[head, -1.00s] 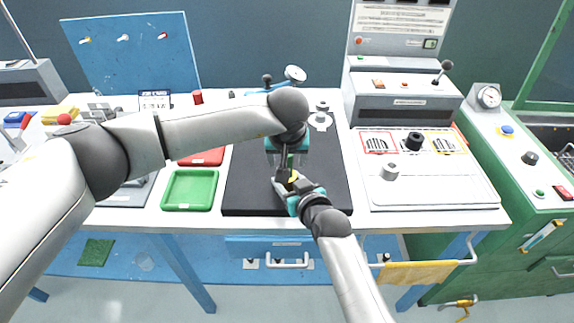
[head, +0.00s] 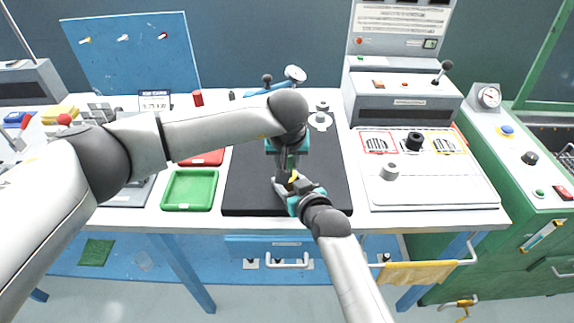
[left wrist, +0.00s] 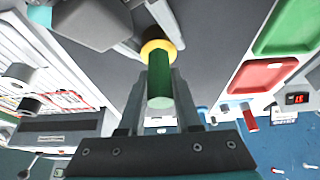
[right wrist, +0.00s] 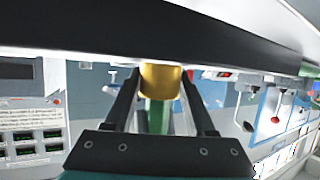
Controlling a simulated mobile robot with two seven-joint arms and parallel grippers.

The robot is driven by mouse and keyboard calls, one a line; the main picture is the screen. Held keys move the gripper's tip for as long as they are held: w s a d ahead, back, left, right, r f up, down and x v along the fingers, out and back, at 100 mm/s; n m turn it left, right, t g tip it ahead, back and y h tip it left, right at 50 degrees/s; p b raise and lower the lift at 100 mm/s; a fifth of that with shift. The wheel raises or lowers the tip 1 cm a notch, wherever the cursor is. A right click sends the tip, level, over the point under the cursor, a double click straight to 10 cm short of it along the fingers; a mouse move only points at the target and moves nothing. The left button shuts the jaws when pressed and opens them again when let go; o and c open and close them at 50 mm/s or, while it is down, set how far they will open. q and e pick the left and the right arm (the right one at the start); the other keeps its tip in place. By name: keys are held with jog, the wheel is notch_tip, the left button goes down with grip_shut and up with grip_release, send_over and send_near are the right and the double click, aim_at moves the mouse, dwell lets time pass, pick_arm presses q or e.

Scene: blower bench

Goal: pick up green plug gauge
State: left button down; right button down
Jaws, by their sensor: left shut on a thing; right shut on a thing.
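The green plug gauge (left wrist: 159,82) is a green cylinder with a brass-coloured band at one end. It stands between my two grippers above the black mat (head: 245,190); in the head view only its yellow band (head: 293,177) shows clearly. My left gripper (head: 288,164) comes from above and is shut on the green part. My right gripper (head: 287,183) comes from the front and is shut at the brass-coloured band (right wrist: 160,80), with green (right wrist: 156,115) behind it in the right wrist view. I cannot tell whether the band is a separate piece.
A green tray (head: 189,190) and a partly hidden red tray (head: 205,158) lie left of the mat. A white panel (head: 440,185) with a grey knobbed part (head: 389,171) is on the right. A dial stand (head: 294,74) rises behind my left arm. The mat's front is clear.

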dwell(0.3)
pick_arm(q)
notch_tip(320, 180, up, 10)
jog(key=shift+r, duration=0.1)
pick_arm(e)
jog(key=shift+c, duration=0.8)
grip_release()
jog(key=v, duration=1.2)
